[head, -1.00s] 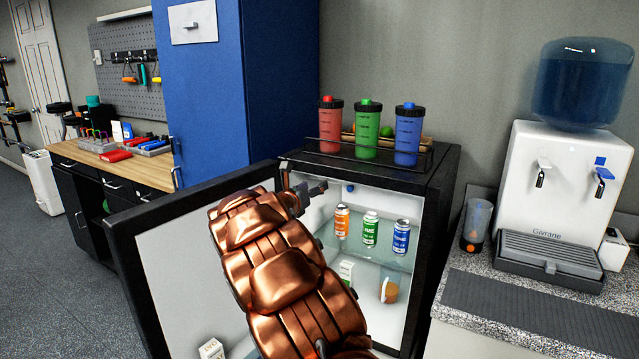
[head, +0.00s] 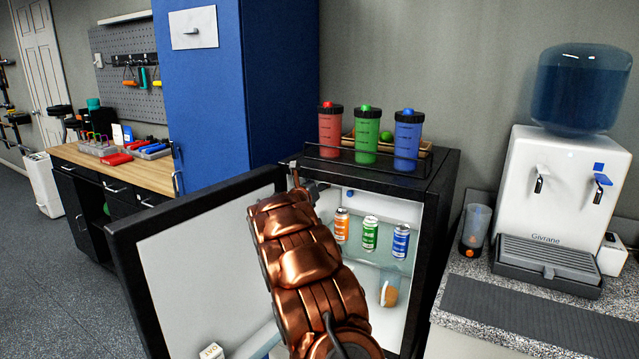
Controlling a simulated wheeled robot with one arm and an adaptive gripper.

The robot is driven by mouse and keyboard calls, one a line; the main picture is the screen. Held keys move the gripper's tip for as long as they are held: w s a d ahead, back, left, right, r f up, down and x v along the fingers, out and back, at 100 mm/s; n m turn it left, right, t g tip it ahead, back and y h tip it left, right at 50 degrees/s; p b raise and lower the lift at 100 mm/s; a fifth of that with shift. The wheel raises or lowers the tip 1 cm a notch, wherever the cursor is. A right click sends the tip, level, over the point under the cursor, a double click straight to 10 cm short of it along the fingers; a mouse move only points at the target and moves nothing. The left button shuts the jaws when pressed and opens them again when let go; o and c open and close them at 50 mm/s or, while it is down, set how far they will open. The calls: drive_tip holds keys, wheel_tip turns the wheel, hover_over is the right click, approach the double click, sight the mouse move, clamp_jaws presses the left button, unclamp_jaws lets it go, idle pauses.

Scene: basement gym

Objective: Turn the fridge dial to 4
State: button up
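The small black fridge (head: 446,215) stands open, its door (head: 190,270) swung out to the left. A small blue round thing (head: 349,192) shows high on the inside of the fridge; it may be the dial, but it is too small to read any number or pointer. My gripper (head: 312,188) is at the upper left of the fridge opening, left of the blue thing and apart from it in the picture. My copper arm hides most of the gripper, so its fingers do not show clearly. The arm also covers the left part of the fridge inside.
Orange, green and blue cans (head: 370,233) stand on the glass shelf, with a brown-filled container (head: 389,290) below. Red, green and blue shaker bottles (head: 366,136) stand in a rack on top. A counter with a water dispenser (head: 545,190) is at right, a blue cabinet (head: 215,110) behind.

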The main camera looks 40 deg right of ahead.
drive_tip(key=shift+d, duration=0.15)
clamp_jaws()
idle(0.5)
